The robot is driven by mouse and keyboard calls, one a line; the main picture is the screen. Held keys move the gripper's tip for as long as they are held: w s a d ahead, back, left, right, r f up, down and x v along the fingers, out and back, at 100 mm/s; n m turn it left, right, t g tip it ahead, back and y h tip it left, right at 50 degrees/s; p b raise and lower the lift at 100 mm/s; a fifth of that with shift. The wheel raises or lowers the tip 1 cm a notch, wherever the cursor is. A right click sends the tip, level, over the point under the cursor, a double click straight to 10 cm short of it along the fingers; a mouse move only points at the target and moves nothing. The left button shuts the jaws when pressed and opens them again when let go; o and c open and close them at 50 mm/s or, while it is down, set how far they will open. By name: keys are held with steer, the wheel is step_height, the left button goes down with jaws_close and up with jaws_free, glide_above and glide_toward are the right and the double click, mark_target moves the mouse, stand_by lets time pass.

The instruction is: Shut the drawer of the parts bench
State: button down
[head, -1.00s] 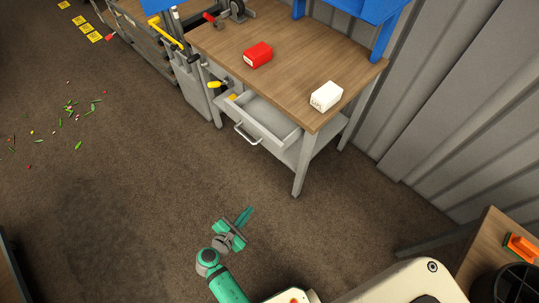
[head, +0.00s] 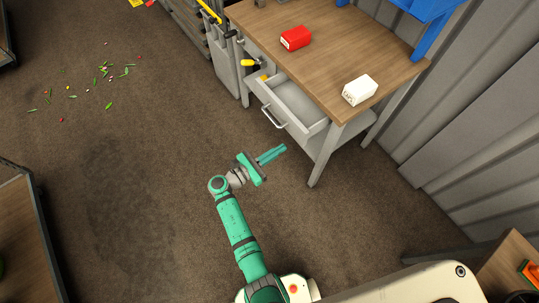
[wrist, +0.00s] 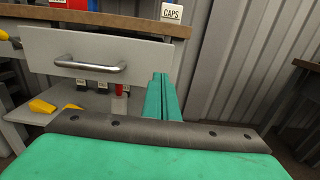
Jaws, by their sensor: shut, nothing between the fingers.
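The parts bench (head: 310,55) has a wooden top and grey legs. Its grey drawer (head: 286,110) stands pulled open below the top, with a metal bar handle on its front. In the wrist view the drawer front (wrist: 100,55) faces me, with its handle (wrist: 90,64) left of my fingers. My green gripper (head: 272,155) is shut and empty, in front of the drawer and apart from it in the head view. Its fingers (wrist: 160,97) also show in the wrist view, pointing towards the right end of the drawer front.
A red box (head: 296,38) and a white box (head: 360,90) marked CAPS stand on the bench top. Yellow-handled tools hang at the bench's left. Small scattered bits (head: 105,75) lie on the floor at left. The floor before the bench is clear.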

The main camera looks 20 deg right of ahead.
mark_target(300, 136)
steer(key=x, duration=0.7)
